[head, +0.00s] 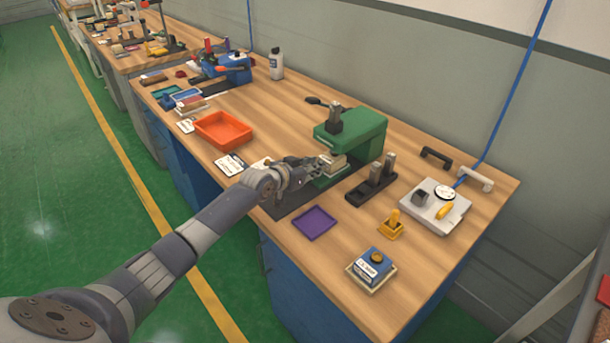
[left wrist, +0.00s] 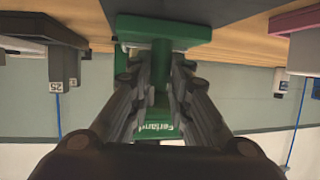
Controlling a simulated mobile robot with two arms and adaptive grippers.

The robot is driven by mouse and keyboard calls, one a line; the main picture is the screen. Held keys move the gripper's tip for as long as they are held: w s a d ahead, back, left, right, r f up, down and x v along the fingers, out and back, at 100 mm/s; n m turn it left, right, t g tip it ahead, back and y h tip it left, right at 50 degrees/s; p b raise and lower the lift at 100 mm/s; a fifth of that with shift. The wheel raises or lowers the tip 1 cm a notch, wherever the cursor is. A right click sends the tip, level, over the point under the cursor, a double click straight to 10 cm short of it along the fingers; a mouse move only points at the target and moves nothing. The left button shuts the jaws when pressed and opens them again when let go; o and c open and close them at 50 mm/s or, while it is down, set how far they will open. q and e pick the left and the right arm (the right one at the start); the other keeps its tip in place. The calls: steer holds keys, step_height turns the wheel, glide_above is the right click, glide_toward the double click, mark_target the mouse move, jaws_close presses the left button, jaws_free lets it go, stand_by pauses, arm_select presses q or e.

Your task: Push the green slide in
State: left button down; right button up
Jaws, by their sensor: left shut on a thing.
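The green slide (head: 328,179) sticks out at the front of the green press (head: 362,128), low down near the bench, with a pale block at its top. My left gripper (head: 311,167) is at the slide's front end, shut on it. In the left wrist view, which looks upside down, the fingers (left wrist: 162,78) close from both sides on a narrow green part below the wide green slide plate (left wrist: 165,28). The press body with white lettering (left wrist: 158,129) shows behind them. The fingers hide part of the grip. My right gripper is not in view.
A dark stand with upright posts (head: 371,181) is right of the press. A purple tray (head: 314,223), a yellow holder (head: 391,224) and a blue box (head: 373,264) are nearer. An orange tray (head: 223,130) lies to the left. Bare wood lies between the purple tray and blue box.

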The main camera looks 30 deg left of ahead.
arm_select(q)
steer(key=shift+r, duration=0.1)
steer(key=c, duration=1.6)
jaws_free()
steer(key=shift+w, duration=0.1)
steer(key=shift+o, duration=0.6)
steer(key=shift+w+d, duration=0.15)
steer(key=shift+s, duration=0.2)
steer(key=v, duration=1.1)
steer(key=shift+s, duration=0.25)
